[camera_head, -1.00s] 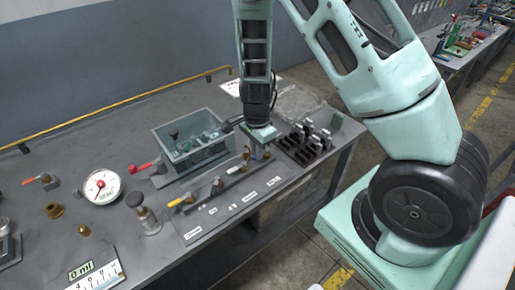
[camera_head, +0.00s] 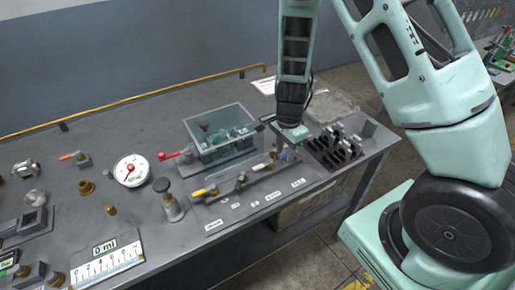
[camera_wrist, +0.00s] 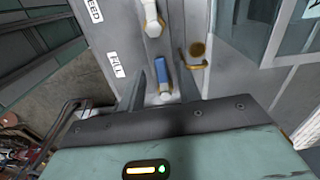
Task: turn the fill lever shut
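The fill lever (camera_wrist: 162,76) has a blue handle and sits by a label reading FILL (camera_wrist: 116,65) in the wrist view. My gripper (camera_wrist: 162,84) is open, with one dark finger on each side of the blue handle. I cannot tell whether either finger touches it. In the head view my gripper (camera_head: 287,146) points down at the right end of the valve panel (camera_head: 228,212), and it partly hides the blue lever there. Other levers stand in the row, including a yellow-handled one (camera_head: 205,191).
A clear-walled tank (camera_head: 221,140) with a red-handled valve (camera_head: 172,156) stands behind the panel. A dark rack (camera_head: 335,150) is close to the right of my gripper. A dial gauge (camera_head: 131,171) and a 0 ml display (camera_head: 104,247) are at left.

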